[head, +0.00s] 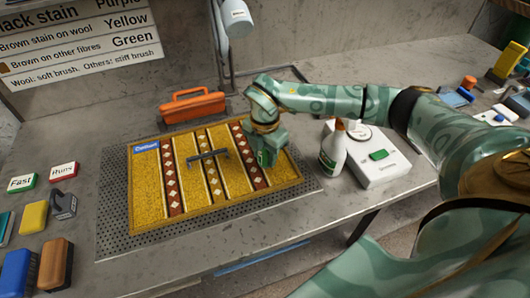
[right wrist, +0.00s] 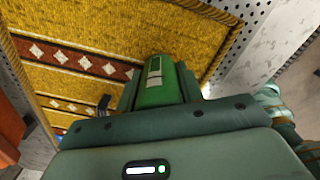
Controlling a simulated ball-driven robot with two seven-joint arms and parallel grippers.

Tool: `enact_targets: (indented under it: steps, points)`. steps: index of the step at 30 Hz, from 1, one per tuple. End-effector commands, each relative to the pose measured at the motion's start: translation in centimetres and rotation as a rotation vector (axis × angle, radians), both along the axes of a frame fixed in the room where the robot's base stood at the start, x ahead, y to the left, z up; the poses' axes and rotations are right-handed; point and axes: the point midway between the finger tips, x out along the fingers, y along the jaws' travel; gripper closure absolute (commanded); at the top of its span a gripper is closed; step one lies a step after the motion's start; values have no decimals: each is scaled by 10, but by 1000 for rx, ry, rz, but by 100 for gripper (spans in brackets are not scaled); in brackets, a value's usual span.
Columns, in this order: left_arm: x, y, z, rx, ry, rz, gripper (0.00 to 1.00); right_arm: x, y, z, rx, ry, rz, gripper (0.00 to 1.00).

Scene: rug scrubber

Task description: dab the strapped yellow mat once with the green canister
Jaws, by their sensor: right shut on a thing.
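The yellow mat (head: 170,207) lies on a perforated metal plate, with brown diamond-pattern bands and a dark strap or handle (head: 207,155) across its middle. A blue label (head: 146,147) is at its far left corner. My right gripper (head: 267,156) is shut on the green canister (head: 265,158) over the mat's right part. In the right wrist view the green canister (right wrist: 158,82) sits between the fingers, with the mat (right wrist: 90,45) beyond it. I cannot tell whether the canister touches the mat. My left gripper is not in view.
An orange-handled box (head: 193,106) stands behind the mat. A white spray bottle (head: 333,150) and a white device with a green button (head: 378,155) stand to the right. Brushes, a yellow sponge (head: 33,217) and small signs (head: 63,171) lie at left. A sign board (head: 80,42) hangs behind.

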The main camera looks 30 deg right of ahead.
Motion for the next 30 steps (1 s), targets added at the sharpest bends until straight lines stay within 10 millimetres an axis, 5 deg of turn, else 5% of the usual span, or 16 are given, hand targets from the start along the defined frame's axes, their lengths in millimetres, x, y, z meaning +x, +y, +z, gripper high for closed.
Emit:
enact_targets:
  steps: [30]
  points:
    - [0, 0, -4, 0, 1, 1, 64, 0, 0, -10, 0, 0, 0, 83]
